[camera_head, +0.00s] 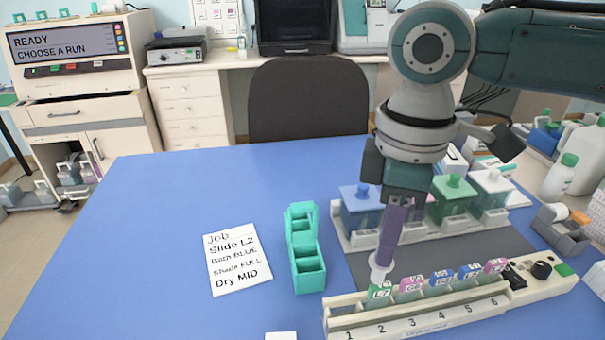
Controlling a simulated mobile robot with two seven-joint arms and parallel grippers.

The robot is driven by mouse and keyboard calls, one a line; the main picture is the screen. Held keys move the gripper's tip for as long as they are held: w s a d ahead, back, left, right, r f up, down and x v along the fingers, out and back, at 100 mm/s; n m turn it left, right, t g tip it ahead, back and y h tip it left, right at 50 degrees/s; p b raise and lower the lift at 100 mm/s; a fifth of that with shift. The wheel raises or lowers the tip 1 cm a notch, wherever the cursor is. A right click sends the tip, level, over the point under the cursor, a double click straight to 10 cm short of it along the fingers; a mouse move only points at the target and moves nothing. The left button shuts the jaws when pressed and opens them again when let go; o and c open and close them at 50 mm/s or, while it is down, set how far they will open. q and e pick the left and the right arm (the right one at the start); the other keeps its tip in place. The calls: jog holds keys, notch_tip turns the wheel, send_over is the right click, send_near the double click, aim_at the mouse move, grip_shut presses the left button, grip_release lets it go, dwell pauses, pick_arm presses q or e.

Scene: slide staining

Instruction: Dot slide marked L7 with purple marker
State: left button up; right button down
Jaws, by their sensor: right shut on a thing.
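The slide marked L7 (380,293) has a green label and stands upright in the white rack (343,322) at the lower right, near the rack's left end. My right gripper (404,196) points down above the rack and is shut on the purple marker (389,245). The marker is nearly upright, and its pale lower end (378,270) is just above or at the top of the L7 label. I cannot tell whether it touches. No purple dot can be made out on the label. My left gripper is not in view.
More slides with pink and blue labels (440,280) stand right of L7. Behind the rack are staining baths with blue (362,208) and green (452,200) lids. A teal holder (308,280) and a job card (236,258) lie left. The blue table's left side is clear.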

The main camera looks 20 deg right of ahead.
jog(key=shift+f, duration=0.35)
dwell(0.5)
dwell(0.7)
dwell(1.2)
jog(key=shift+p, duration=0.3)
jog(key=shift+f, duration=0.1)
dwell(1.1)
notch_tip(320, 180, up, 6)
jog(key=p, duration=0.7)
jog(key=shift+p, duration=0.4)
